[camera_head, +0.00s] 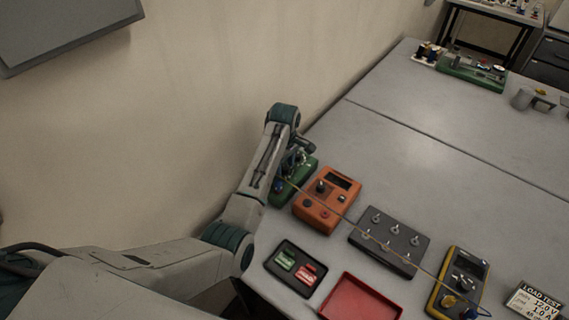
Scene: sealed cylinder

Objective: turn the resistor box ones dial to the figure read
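My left arm reaches in from the left, and its gripper (292,167) points down over a green box (304,186) at the table's left edge. The wrist hides much of this box, and I cannot see whether the fingers are open or touch it. A dark grey box (374,247) with several silver posts or knobs lies flat to the right. I cannot tell which of these is the resistor box, and no dial figures are legible. A card (534,301) at the lower right reads LOAD TEST, 12.0 V and 1.0 A. My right gripper is not in view.
An orange instrument (322,207) stands beside the green box. A yellow meter (443,294), a red tray (345,300) and a black tray (278,268) with green and red pieces lie nearer. The table's middle (430,160) is clear.

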